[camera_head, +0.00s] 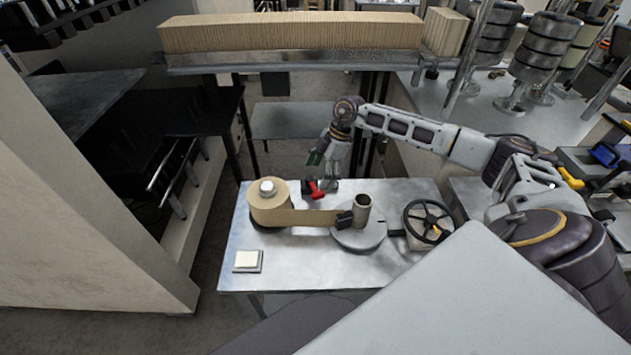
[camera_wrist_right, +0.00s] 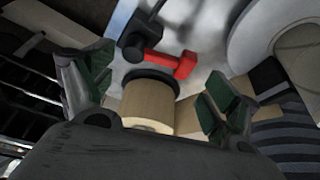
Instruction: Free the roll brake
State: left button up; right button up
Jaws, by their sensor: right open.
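The red brake handle (camera_head: 315,189) sits by a small dark mount at the back of the metal bench, just behind the kraft paper strip. It also shows in the right wrist view (camera_wrist_right: 172,63), beyond the fingertips. The brown kraft roll (camera_head: 269,206) stands upright at the left of the bench. In the wrist view, the roll (camera_wrist_right: 150,103) shows between the fingers. My right gripper (camera_head: 321,158) is above the red handle, apart from it. Its green-padded fingers (camera_wrist_right: 158,88) are spread and empty. My left gripper is in neither view.
The paper strip (camera_head: 315,217) runs from the roll to a grey tube (camera_head: 362,211) on a round plate (camera_head: 358,238). A black handwheel (camera_head: 428,223) stands at the right. A small pale pad (camera_head: 247,260) lies at the front left. The bench front (camera_head: 300,270) is mostly clear.

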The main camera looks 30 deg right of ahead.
aim_at(313, 186)
jog(key=shift+x, duration=2.1)
jog(key=shift+r, duration=0.15)
jog(key=c, duration=1.2)
jog(key=shift+d, duration=0.1)
jog(key=shift+c, duration=0.2)
jog(key=shift+r, duration=0.1)
jog(key=shift+w+d+r+n+g, duration=0.1)
jog(key=shift+d+n+g, duration=0.2)
jog(key=shift+n, duration=0.65)
jog(key=shift+w+d+n+g, duration=0.1)
jog(key=shift+d+n+g, duration=0.25)
jog(key=shift+n, duration=0.6)
jog(key=o, duration=1.2)
jog(key=shift+w, duration=0.1)
jog(key=shift+o, duration=0.2)
jog(key=shift+w+a, duration=0.1)
